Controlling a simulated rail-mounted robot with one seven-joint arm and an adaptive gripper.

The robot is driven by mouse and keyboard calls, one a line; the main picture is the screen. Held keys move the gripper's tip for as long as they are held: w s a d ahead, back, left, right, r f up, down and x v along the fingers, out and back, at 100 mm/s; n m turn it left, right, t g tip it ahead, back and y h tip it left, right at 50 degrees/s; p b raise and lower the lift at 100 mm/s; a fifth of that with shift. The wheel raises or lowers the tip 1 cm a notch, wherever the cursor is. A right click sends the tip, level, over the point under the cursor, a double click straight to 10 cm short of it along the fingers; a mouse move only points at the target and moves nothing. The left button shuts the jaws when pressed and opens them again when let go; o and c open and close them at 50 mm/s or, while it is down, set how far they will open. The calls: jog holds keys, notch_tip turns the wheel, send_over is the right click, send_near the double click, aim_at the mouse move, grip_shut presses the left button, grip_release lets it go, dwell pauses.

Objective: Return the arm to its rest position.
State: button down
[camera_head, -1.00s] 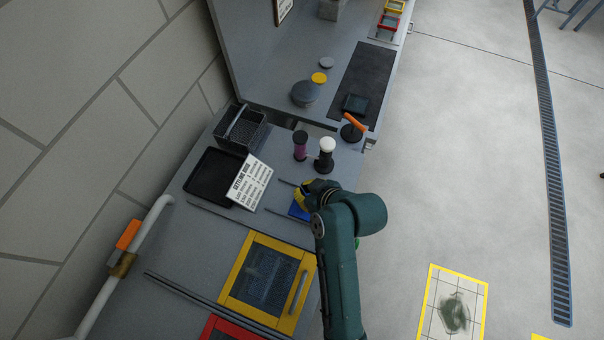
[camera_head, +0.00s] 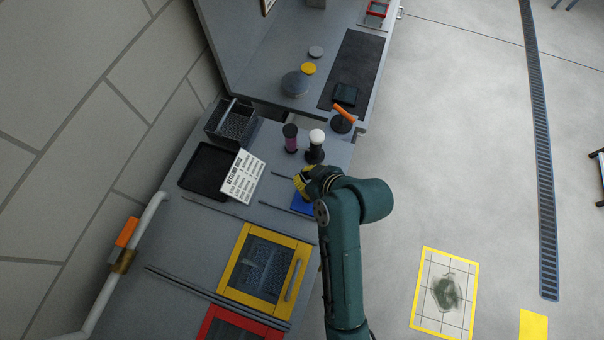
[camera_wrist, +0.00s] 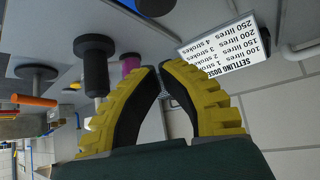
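My arm (camera_head: 345,250) reaches up the head view from the bottom edge, over the right side of the grey bench. My gripper (camera_head: 299,182) has yellow ribbed fingers and is above the bench near a blue patch (camera_head: 301,205). In the wrist view my gripper (camera_wrist: 160,68) has its two curved fingers drawn together at the tips. Nothing shows held between them. The wrist hides part of the bench beneath it.
A black post with a white knob (camera_head: 316,140) and a purple-black cylinder (camera_head: 291,138) stand just beyond my gripper. A settling dose card (camera_head: 242,177) leans by a black tray (camera_head: 206,170). A yellow-framed panel (camera_head: 235,285) lies left of my arm. Open floor (camera_head: 450,150) is right.

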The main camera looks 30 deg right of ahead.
jog(key=v, duration=0.5)
jog(key=shift+s+r, duration=0.2)
jog(key=shift+s, duration=0.05)
